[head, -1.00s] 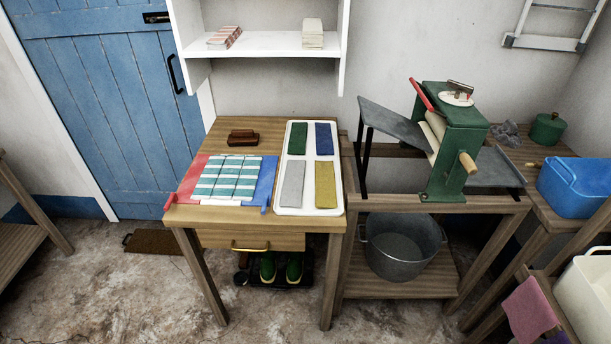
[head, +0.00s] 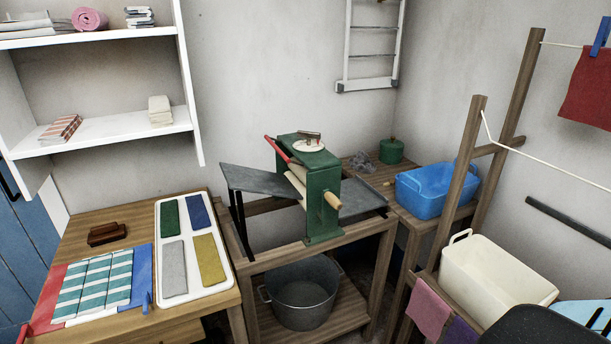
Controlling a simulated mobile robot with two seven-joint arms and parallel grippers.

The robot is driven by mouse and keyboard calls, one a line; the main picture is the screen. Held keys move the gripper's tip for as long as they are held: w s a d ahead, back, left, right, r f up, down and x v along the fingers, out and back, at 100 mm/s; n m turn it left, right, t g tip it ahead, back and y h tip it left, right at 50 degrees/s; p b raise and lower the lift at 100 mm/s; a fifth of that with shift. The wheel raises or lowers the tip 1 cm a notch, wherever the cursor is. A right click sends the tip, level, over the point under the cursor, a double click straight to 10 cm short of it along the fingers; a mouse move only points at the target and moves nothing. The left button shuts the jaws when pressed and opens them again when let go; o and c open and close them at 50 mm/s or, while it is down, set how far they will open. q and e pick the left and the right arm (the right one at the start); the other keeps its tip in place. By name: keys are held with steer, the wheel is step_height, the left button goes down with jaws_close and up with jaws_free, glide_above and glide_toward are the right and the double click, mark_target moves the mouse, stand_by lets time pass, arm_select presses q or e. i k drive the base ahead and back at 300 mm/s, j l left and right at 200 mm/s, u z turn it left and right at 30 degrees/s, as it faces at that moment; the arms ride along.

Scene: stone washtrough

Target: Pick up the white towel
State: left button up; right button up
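A folded white cloth stack (head: 160,110), which looks like the white towel, lies on the right part of the lower shelf board (head: 115,131). Another pale folded stack (head: 25,28) lies on the upper shelf board at the far left and is cut by the picture edge.
Beside the white stack lies a red-striped cloth (head: 61,129); a pink roll (head: 89,19) is above. Below are a table (head: 195,306) with a white tray (head: 226,272) and striped cloths (head: 95,283), and a green mangle (head: 322,200). A cream tub (head: 490,280) stands right.

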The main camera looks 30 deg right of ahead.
mark_target(174, 274)
steer(key=i+j+z, duration=0.1)
steer(key=i+j, duration=0.35)
steer(key=i+j+z, duration=0.1)
steer(key=i+j, duration=0.3)
steer(key=j, duration=0.15)
